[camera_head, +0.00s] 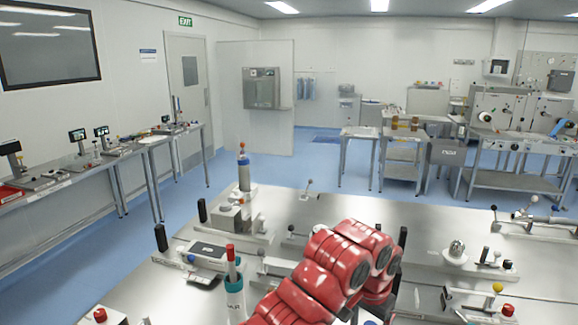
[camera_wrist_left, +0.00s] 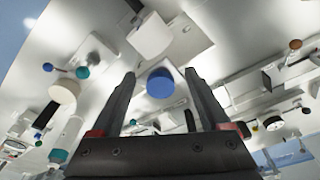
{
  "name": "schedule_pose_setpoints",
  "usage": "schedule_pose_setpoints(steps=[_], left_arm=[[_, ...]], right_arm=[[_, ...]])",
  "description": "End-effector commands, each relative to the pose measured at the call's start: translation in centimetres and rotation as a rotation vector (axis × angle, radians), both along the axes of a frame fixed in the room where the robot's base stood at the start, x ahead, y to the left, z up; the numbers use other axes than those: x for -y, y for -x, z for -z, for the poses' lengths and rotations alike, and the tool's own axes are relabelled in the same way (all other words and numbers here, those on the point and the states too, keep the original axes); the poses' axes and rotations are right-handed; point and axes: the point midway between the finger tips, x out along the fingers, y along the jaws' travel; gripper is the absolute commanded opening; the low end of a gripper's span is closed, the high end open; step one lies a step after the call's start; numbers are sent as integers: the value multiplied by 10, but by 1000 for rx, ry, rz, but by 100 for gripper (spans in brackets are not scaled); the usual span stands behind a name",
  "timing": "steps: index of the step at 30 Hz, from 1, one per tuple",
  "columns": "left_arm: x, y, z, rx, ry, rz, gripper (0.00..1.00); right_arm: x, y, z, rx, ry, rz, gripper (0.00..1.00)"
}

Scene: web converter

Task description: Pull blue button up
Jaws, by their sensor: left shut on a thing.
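In the left wrist view, the round blue button (camera_wrist_left: 160,83) stands between the two dark fingers of my left gripper (camera_wrist_left: 160,76). The gripper is shut on it, though where the fingers touch it is hard to see. In the head view my red arm covers the middle of the front bench, and I cannot make out the gripper or the blue button there. My right gripper is in neither view.
The metal bench (camera_head: 430,230) holds several fixtures. A blue bottle-like post (camera_head: 244,172) and a red-tipped marker in a teal holder (camera_head: 235,290) stand left of my arm. A yellow-knobbed lever (camera_head: 497,288) is at right. Small levers and cylinders crowd the left wrist view.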

Motion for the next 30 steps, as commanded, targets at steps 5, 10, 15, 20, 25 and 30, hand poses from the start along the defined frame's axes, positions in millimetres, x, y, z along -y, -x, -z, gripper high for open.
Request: schedule_pose_setpoints(steps=[5,10,15,20,25,30], left_arm=[[-1,0,0,-1,-3,-1,26],[-1,0,-3,-1,-2,-1,26],[-1,-1,-6,1,-1,0,26],[0,-1,-9,2,-1,0,26],[0,-1,-12,2,1,1,26],[0,-1,-15,3,1,1,26]], right_arm=[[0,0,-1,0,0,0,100],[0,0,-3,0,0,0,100],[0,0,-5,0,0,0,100],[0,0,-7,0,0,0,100],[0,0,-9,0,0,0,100],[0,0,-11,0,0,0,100]])
